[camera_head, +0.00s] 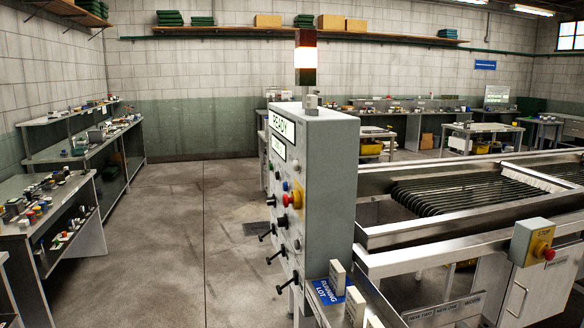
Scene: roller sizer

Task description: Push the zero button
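A grey control cabinet (330,170) stands in the middle, its control face turned left and seen at a steep angle. A READY display (282,125) is at its top, with a smaller green-lit display (278,146) below. Under them are a blue button (285,186), a red mushroom button on a yellow base (296,198), small light-coloured buttons and several black knobs or levers (284,286). Labels there are too small to read, so I cannot tell which is the zero button. Neither of my grippers is in view.
The roller sizer (450,192) runs behind the cabinet to the right, with a yellow STOP box (533,242) on its rail. A blue RUNNING LOT sign (327,291) lies below the cabinet. Cluttered benches (45,205) line the left. The floor (185,235) between is clear.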

